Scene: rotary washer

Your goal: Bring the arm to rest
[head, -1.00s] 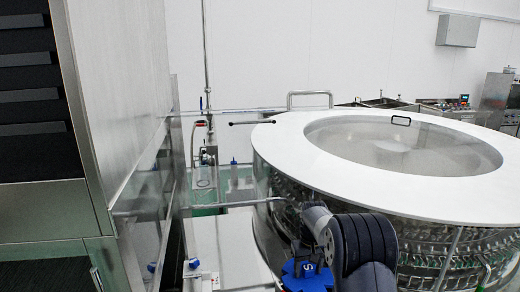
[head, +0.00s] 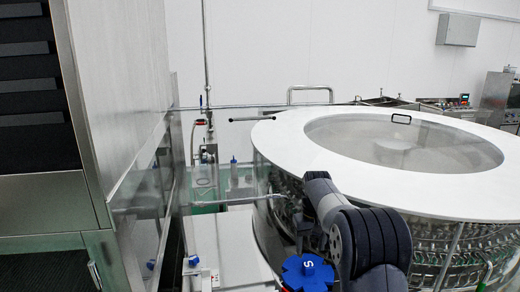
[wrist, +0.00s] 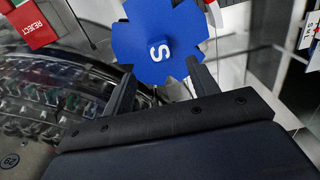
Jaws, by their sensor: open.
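A blue lobed knob (head: 308,272) marked with a white S sits low in the head view, just left of my arm. In the wrist view the same knob (wrist: 160,35) is at the top centre. My gripper (wrist: 160,68) shows there with its two fingers apart, pointing toward the knob. The knob's near edge lies between or just beyond the fingertips; I cannot tell whether they touch it.
The round washer (head: 290,135) with a white top rim fills the right, close to my arm. A tall steel cabinet (head: 120,95) stands at the left. A red REJECT label (wrist: 30,25) shows in the wrist view.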

